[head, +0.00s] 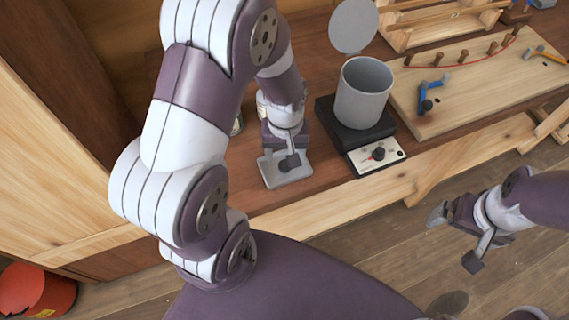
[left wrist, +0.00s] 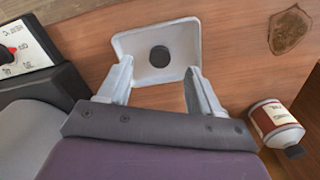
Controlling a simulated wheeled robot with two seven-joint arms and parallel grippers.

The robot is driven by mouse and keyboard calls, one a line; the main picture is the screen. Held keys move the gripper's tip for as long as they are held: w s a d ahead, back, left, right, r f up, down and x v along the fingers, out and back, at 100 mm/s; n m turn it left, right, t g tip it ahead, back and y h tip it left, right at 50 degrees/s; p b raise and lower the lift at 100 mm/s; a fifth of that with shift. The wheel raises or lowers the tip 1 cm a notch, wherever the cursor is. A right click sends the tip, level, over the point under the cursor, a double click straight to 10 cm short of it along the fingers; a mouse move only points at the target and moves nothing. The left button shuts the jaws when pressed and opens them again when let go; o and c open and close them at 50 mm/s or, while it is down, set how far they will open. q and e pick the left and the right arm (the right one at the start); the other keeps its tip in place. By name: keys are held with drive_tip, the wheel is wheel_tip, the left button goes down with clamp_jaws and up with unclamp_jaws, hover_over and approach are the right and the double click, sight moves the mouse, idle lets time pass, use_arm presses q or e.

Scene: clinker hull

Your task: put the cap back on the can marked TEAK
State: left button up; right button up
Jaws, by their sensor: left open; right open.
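A round black cap (left wrist: 160,56) lies in a shallow white dish (left wrist: 128,44) on the bench; the dish also shows in the head view (head: 271,178). My left gripper (left wrist: 160,75) is open above the dish, its fingers on either side of the cap in the picture, apparently not holding it. A small can (left wrist: 272,121) with a red-brown label stands to the right in the left wrist view, a dark neck at its top. Its lettering is unreadable; in the head view my left arm mostly hides it. My right gripper (head: 455,238) is open and empty, off the bench's front.
A grey pot (head: 363,95) stands on a black hot plate (head: 340,133) right of the dish. A pegged board (head: 470,85) and a wooden rack (head: 425,22) lie further right.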

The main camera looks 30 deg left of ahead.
sight(285, 166)
use_arm(q)
drive_tip(key=f, duration=0.5)
drive_tip(key=shift+w+a+f, duration=0.1)
drive_tip(key=shift+w+a, duration=0.1)
drive_tip(key=c, duration=1.1)
